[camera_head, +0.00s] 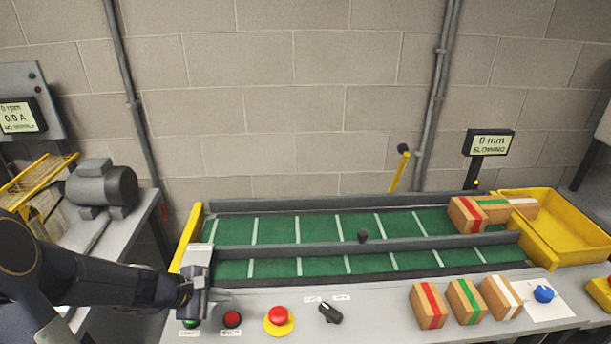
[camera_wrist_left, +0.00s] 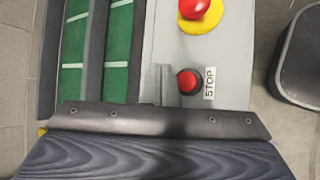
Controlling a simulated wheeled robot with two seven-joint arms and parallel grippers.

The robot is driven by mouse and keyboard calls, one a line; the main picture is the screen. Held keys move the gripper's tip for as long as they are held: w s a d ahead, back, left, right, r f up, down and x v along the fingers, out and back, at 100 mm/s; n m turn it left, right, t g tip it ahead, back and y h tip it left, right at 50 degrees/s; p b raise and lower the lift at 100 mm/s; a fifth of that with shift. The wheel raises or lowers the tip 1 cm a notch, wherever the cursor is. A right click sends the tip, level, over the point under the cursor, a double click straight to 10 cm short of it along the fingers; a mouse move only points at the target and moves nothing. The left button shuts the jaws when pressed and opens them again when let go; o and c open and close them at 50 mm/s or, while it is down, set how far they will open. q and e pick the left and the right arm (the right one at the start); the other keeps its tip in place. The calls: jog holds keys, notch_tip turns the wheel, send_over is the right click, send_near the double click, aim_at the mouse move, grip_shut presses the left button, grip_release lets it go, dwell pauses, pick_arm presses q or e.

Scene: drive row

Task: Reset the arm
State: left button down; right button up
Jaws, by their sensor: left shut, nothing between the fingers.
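My left arm (camera_head: 120,283) comes in from the left over the front panel. Its left gripper (camera_head: 197,283) is shut and empty, above the panel's left end, and partly covers the green button (camera_head: 191,323). In the left wrist view the closed fingers (camera_wrist_left: 163,84) show beside the red stop button (camera_wrist_left: 188,81). That stop button also shows in the head view (camera_head: 232,319), just right of the gripper. I cannot tell the exact gap between fingers and panel. My right gripper is not in view.
A red mushroom button (camera_head: 278,315) and a black selector (camera_head: 330,312) sit farther right on the panel. Three striped boxes (camera_head: 467,301) stand beyond them. The green conveyor (camera_head: 310,229) runs behind, with more boxes at a yellow bin (camera_head: 557,240). A motor (camera_head: 101,187) stands left.

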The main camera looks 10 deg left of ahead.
pick_arm(q)
jog(key=s+d+r+m, duration=0.7)
jog(key=s+r+m, duration=0.1)
jog(key=r, duration=0.3)
jog(key=s+d+r+m+g+y, duration=0.1)
jog(key=s+m+y, duration=0.1)
jog(key=s+m, duration=0.7)
jog(key=s, duration=0.4)
jog(key=shift+s+r, duration=0.15)
jog(key=shift+r, duration=0.1)
